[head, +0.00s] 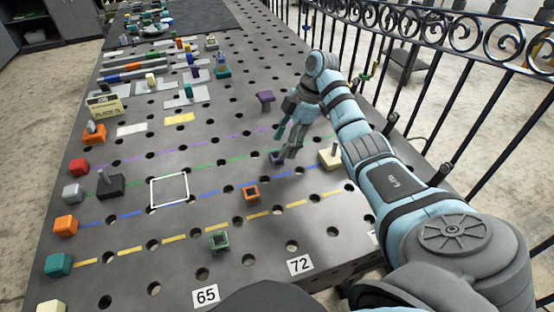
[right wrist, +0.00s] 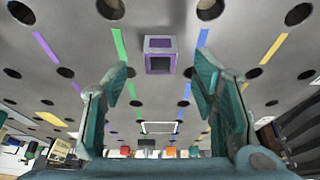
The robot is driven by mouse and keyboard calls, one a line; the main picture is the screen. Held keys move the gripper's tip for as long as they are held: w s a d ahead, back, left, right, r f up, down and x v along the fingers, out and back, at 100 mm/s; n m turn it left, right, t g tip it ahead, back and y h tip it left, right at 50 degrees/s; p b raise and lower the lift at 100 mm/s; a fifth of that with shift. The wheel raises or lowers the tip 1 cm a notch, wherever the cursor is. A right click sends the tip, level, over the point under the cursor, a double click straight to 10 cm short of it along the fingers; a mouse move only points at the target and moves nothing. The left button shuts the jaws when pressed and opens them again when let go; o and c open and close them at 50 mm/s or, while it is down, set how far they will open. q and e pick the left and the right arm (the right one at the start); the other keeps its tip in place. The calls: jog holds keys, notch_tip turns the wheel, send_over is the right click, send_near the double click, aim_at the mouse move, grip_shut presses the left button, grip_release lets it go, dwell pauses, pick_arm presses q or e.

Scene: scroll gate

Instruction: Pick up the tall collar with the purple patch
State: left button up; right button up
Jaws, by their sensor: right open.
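The collar with the purple patch (right wrist: 160,55) is a square, hollow piece, grey with purple on its faces, standing on the perforated table. In the head view the collar (head: 276,158) is partly hidden behind my right gripper's fingers. My right gripper (head: 285,148) is open and points down close to the collar. In the right wrist view the collar shows between the lines of the two spread fingers (right wrist: 161,85), slightly beyond their tips; I see no contact. My left gripper is not in view.
An orange collar (head: 251,193) and a green collar (head: 219,240) stand nearer. A purple piece (head: 265,98) stands behind the gripper, and a cream block (head: 330,156) is to its right. A white square outline (head: 170,206) marks clear table at left. A black railing (head: 460,60) runs along the right.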

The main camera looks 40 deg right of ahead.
aim_at(278, 153)
jog(key=x, duration=0.4)
jog(key=shift+w+a+f, duration=0.1)
jog(key=shift+a+f, duration=0.05)
grip_shut()
